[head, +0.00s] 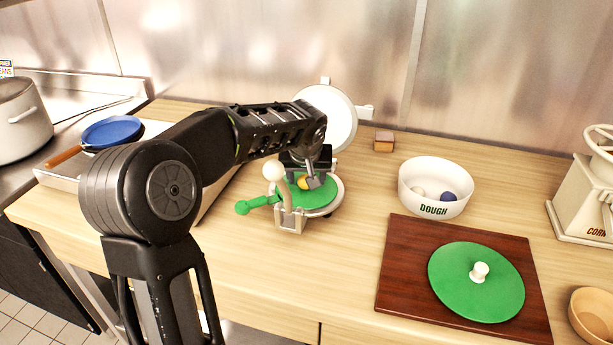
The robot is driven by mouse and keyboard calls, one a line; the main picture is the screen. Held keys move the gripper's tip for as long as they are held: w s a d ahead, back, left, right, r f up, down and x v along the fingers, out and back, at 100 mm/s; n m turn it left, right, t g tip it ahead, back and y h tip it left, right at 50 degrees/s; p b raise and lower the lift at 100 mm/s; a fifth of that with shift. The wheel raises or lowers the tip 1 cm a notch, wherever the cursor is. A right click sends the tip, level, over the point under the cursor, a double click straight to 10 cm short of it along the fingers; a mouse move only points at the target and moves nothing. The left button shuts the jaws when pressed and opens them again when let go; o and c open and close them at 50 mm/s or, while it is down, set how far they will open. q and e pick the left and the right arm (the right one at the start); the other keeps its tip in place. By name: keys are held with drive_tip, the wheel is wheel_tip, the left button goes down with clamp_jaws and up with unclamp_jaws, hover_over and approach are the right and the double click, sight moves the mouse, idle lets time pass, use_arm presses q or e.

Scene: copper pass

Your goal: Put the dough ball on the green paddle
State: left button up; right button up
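A green disc with a round-ended handle (258,204), the paddle by its shape, lies on the base of an open press. A small yellow ball (303,183), likely the dough ball, is at my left gripper's fingertips (304,181), just over or on the disc. One grey finger shows on the ball's right side. The rest is partly hidden, so I cannot tell whether the fingers grip it or whether it rests on the disc. My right gripper is not in view.
The press's white round lid (331,117) stands raised behind. A white DOUGH bowl (435,188) holds a pale ball and a dark blue ball. A knobbed green disc (455,290) lies on a dark red board (403,262). A corn mill (585,200) stands far right.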

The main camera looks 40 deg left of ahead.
use_arm(q)
drive_tip(key=shift+r, duration=0.1)
drive_tip(key=shift+r+p, duration=0.2)
drive_tip(key=shift+p, duration=0.1)
drive_tip(key=b+v, duration=0.1)
drive_tip(key=v, duration=1.1)
